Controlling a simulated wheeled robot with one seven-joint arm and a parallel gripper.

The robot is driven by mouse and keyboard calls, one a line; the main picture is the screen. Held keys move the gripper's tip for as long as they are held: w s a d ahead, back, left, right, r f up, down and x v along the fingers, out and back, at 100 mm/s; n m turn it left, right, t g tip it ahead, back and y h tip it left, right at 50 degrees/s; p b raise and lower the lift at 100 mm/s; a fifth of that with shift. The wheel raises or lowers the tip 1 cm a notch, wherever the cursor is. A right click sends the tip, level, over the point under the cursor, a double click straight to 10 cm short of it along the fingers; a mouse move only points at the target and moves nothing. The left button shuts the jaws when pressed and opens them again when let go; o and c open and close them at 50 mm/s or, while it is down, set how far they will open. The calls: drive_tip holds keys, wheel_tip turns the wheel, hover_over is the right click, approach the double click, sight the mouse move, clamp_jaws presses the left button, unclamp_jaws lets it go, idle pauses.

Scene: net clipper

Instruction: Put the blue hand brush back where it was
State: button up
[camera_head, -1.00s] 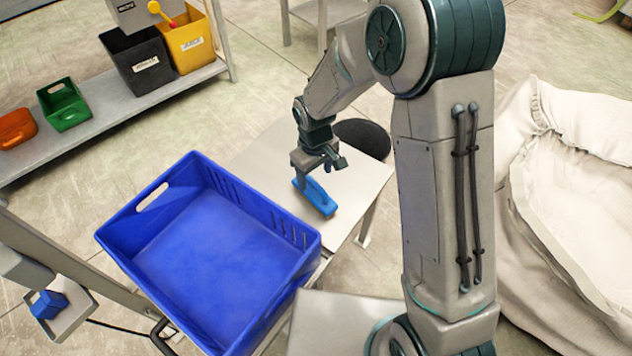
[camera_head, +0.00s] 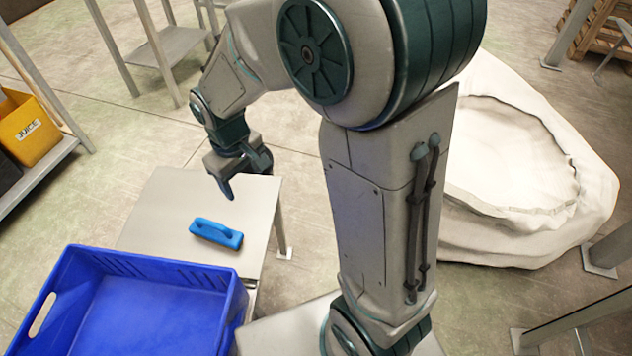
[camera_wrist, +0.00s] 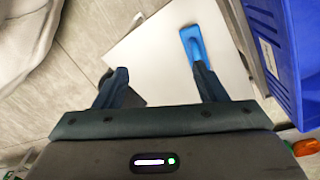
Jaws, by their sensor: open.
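The blue hand brush (camera_head: 216,233) lies on the light grey table (camera_head: 160,212), just behind the blue crate in the head view. My gripper (camera_head: 245,184) is open and empty above the far part of that table, apart from the brush. In the wrist view my gripper (camera_wrist: 160,78) has its fingers spread wide. The brush (camera_wrist: 192,43) shows there beyond the tip of the right finger, not between the fingers. Its lower end meets the fingertip in the picture.
The large blue crate (camera_head: 236,312) looks empty and stands close to the table's near edge. A yellow bin (camera_head: 28,132) is on a shelf at the left. A big white sack (camera_head: 500,225) stands on the floor at the right.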

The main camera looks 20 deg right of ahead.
drive_tip(key=s+d+r+m, duration=0.6)
drive_tip(key=s+d, duration=0.5)
drive_tip(key=s, duration=0.1)
drive_tip(key=shift+s+d+r+t, duration=0.25)
drive_tip(key=shift+d+r+t, duration=0.1)
drive_tip(key=shift+d+t, duration=0.05)
